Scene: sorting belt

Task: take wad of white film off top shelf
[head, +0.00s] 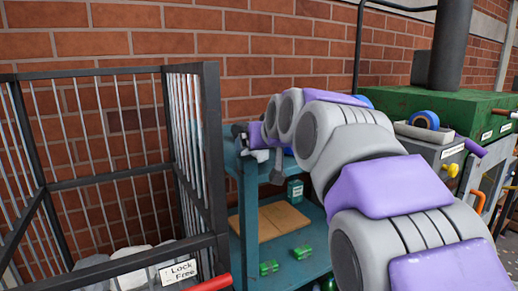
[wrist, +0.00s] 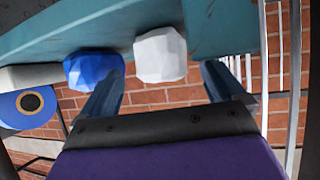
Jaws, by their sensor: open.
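In the wrist view the white film wad (wrist: 160,55) is a faceted white lump on the teal top shelf (wrist: 235,28). My gripper (wrist: 163,78) is open, with one finger on either side of the wad's line. The wad shows between and just beyond the fingertips, and I see no clear contact. A blue wad (wrist: 94,70) sits close on its left, near the left finger. In the head view my gripper (head: 258,142) is at the top of the teal shelf rack (head: 248,225), partly hidden by my arm. The white wad cannot be told apart there.
A barred cage (head: 110,180) with pale bags and a "Lock Free" label stands left of the rack. The lower shelf holds cardboard (head: 270,220), green items (head: 268,267) and a small teal box (head: 295,190). A blue tape roll (head: 425,120) is at right. Brick wall behind.

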